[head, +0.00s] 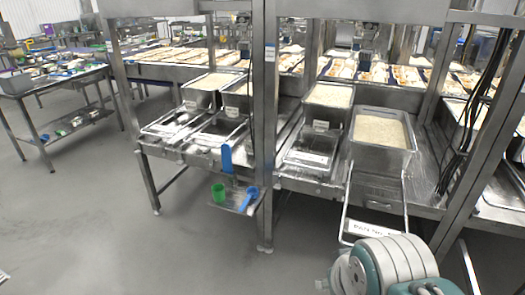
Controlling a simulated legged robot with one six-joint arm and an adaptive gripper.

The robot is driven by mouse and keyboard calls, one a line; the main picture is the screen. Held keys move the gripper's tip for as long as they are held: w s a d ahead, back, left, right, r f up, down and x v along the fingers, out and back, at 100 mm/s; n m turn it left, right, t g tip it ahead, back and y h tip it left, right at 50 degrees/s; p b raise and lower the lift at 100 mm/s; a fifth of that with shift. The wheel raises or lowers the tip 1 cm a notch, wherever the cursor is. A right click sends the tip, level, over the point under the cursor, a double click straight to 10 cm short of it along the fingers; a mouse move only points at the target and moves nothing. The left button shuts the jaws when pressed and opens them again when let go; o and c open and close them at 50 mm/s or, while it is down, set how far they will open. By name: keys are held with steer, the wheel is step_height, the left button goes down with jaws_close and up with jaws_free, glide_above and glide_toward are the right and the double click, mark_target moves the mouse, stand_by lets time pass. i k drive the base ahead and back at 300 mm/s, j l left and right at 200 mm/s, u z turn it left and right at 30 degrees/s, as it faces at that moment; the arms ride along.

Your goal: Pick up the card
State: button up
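A white card with dark printed text (366,229) shows at the lower right, in a pale frame that hangs below the front of a steel bin of rice (380,163). The print is too small to read fully. The lower edge of the card and frame is close to, and partly behind, my grey and teal arm part at the bottom right. I cannot tell whether they touch. The fingers of my gripper do not show.
Steel posts and a workbench (425,205) fill the middle and right. More rice bins (328,95) stand along it. A small shelf (236,206) holds a green cup (219,193) and blue scoops. A cluttered table (50,82) stands at left. The grey floor in front is clear.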

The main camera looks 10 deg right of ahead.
mark_target(248, 148)
steer(key=i+j+z, duration=0.1)
steer(key=z, duration=0.35)
steer(key=i+j+z, duration=0.2)
steer(key=z, duration=0.2)
steer(key=i+j+z, duration=0.1)
steer(key=z, duration=0.35)
steer(key=i+j+z, duration=0.25)
steer(key=j, duration=0.65)
steer(key=i+j+z, duration=0.1)
steer(key=j+z, duration=0.15)
steer(key=j, duration=0.65)
steer(key=j+z, duration=0.3)
steer(key=j, duration=0.6)
steer(key=i+j, duration=0.1)
steer(key=j, duration=2.3)
steer(key=i, duration=0.05)
